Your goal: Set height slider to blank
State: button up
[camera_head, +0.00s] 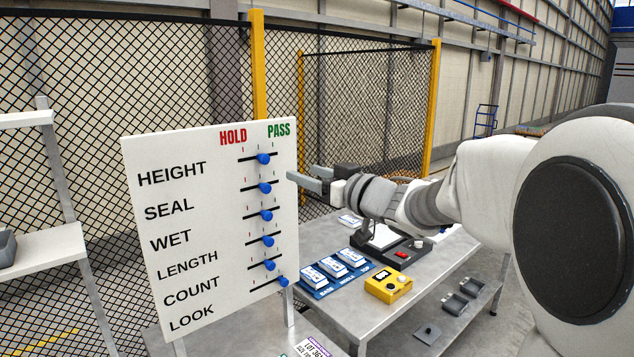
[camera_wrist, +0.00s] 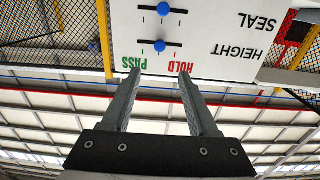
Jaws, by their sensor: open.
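A white board (camera_head: 212,272) carries several labelled rows, each with a dark slot and a blue knob, under a red HOLD and a green PASS. The HEIGHT slider's knob (camera_head: 264,158) is in the top row, around the middle of its slot. The wrist view shows the board upside down, with the HEIGHT knob (camera_wrist: 160,46) about midway between HOLD and PASS. My gripper (camera_head: 291,177) is at the board's right edge in the head view, holding nothing. In the wrist view its two fingers (camera_wrist: 158,80) are apart, pointing toward the HEIGHT row, with the knob beyond the tips.
The SEAL knob (camera_head: 265,188) sits just below the HEIGHT row. The LOOK knob (camera_head: 283,282) is further right than the others. A metal table (camera_head: 330,316) holds a blue card tray (camera_head: 318,290) and a yellow box (camera_head: 388,285). A mesh fence (camera_head: 190,70) stands behind.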

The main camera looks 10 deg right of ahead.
jog(key=v, duration=0.2)
jog(key=shift+s+d, duration=0.15)
jog(key=shift+s, duration=0.05)
jog(key=s+d+f+m+g+h, duration=0.1)
jog(key=s+d+f+m+h, duration=0.3)
jog(key=s+d+m+h, duration=0.5)
jog(key=s+a+f+g, duration=0.1)
jog(key=s+f+g, duration=0.1)
jog(key=s+f, duration=0.2)
jog(key=s+f+n+g, duration=0.1)
jog(key=s+f+g, duration=0.2)
jog(key=s, duration=0.8)
jog(key=s+a+f+n+g+h, duration=0.1)
jog(key=s+f+g, duration=0.2)
jog(key=s+f, duration=0.2)
jog(key=shift+s+a+f, duration=0.25)
jog(key=shift+s+a, duration=0.1)
jog(key=shift+s, duration=0.85)
